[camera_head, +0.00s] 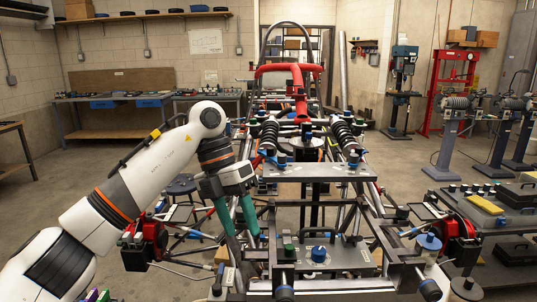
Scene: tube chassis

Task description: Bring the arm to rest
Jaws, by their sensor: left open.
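My left arm (135,185) comes in from the lower left, white with dark joints and orange bands, and bends down at its wrist. My left gripper (240,228) has green fingers that point down, spread apart, over the left side of the tube chassis (273,225). I see nothing held between the fingers. Whether the fingertips touch the chassis I cannot tell, as they sit among its tubes. My right arm and gripper do not show.
The chassis fills the middle, with a red hoop (288,70), coil-over springs (270,132) and a grey plate (310,172). A red brake part (152,236) sits close to my left arm. A tool table (500,215) stands at the right. Open floor (395,155) lies behind it.

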